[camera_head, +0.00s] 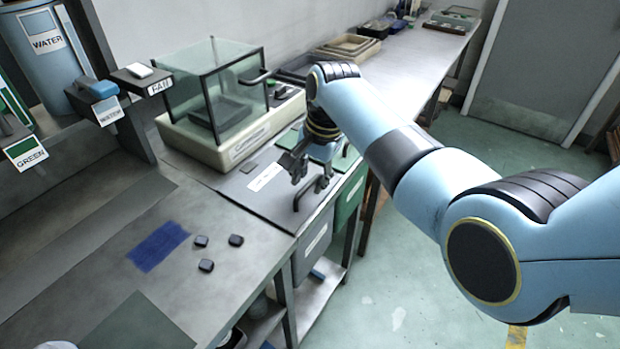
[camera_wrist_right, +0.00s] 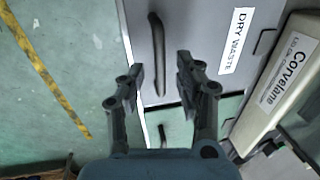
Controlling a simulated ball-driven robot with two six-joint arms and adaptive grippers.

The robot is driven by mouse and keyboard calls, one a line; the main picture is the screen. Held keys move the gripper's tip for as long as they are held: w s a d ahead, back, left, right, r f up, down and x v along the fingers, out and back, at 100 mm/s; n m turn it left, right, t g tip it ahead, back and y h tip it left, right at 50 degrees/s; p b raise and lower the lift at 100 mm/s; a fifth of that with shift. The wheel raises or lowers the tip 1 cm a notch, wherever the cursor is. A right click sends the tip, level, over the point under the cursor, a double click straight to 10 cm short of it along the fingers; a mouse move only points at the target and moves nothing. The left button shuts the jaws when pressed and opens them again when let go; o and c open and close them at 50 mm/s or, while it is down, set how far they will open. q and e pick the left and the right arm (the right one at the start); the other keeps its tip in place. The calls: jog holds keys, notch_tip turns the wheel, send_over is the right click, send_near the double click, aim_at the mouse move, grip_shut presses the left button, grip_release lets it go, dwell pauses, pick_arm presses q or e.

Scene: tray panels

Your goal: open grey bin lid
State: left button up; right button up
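The grey bin lid (camera_head: 240,194) lies flat and closed on top of the grey bin (camera_head: 313,243). In the right wrist view the lid (camera_wrist_right: 200,25) carries a DRY WASTE label (camera_wrist_right: 237,40) and a dark bar handle (camera_wrist_right: 154,30). My right gripper (camera_head: 304,170) is above the lid, close to the handle. In the right wrist view its fingers (camera_wrist_right: 160,76) are apart, one on each side of the handle's near part. Nothing is held between them, and I cannot tell whether they touch the handle. My left gripper is not in view.
A green bin (camera_head: 349,197) with a green lid (camera_wrist_right: 178,122) and its own handle adjoins the grey one. A Corvelane machine with a glass cover (camera_head: 216,75) stands behind the lids. Several small black pieces (camera_head: 235,240) and a blue mat (camera_head: 158,247) lie on the near bench.

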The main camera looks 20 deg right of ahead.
jog(key=shift+f, duration=0.3)
grip_shut()
dwell(0.3)
